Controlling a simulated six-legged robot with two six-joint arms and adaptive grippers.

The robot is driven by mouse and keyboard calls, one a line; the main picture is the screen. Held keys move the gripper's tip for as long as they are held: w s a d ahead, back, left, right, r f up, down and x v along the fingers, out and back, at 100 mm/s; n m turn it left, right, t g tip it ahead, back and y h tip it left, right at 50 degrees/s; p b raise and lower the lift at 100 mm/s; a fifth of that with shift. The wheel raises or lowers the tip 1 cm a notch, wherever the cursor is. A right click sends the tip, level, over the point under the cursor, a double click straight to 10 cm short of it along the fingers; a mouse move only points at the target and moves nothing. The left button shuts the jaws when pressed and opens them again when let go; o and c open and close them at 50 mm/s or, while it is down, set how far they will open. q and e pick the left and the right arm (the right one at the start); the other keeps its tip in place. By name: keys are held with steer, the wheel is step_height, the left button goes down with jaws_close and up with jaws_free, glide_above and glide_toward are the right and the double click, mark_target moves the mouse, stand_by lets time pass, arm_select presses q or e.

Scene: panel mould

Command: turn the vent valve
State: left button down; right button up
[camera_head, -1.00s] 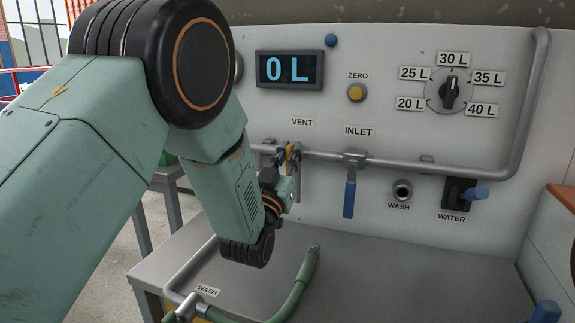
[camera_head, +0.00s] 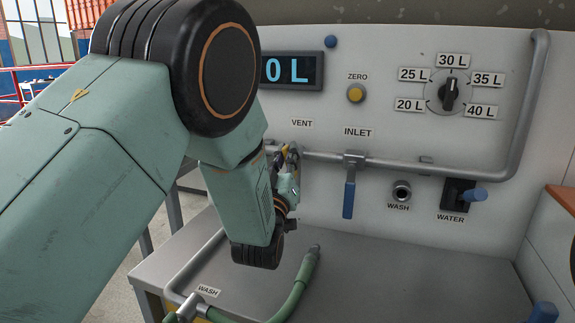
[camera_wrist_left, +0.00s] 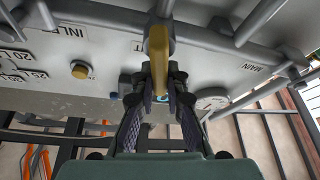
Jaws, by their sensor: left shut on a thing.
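The vent valve has a yellow handle (camera_wrist_left: 158,50), which stands between the fingers of my left gripper (camera_wrist_left: 160,92) in the left wrist view. The gripper is shut on this handle. In the head view, my left gripper (camera_head: 289,165) is at the pipe just below the VENT label (camera_head: 301,123). A small yellow part of the vent handle (camera_head: 285,153) shows there. My own wrist and fingers hide most of the valve, so its exact angle is hard to tell. My right gripper is not in view.
The inlet valve's blue lever (camera_head: 349,196) hangs down to the right. The grey pipe (camera_head: 400,163) runs along the panel. A green hose (camera_head: 299,285) lies on the grey shelf (camera_head: 400,280) below. The display (camera_head: 293,70) reads 0 L, partly covered by my arm.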

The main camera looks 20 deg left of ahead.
arm_select(q)
steer(key=shift+r+n, duration=0.1)
steer(key=shift+n, duration=0.2)
steer(key=n+y+p, duration=0.1)
steer(key=n, duration=0.1)
steer(key=shift+a+n, duration=0.1)
steer(key=shift+n, duration=0.2)
steer(key=shift+n+g+y+p, duration=0.35)
steer(key=shift+n+g+y, duration=0.05)
steer(key=shift+n, duration=0.2)
steer(key=shift+a+n, duration=0.15)
steer(key=shift+n, duration=0.25)
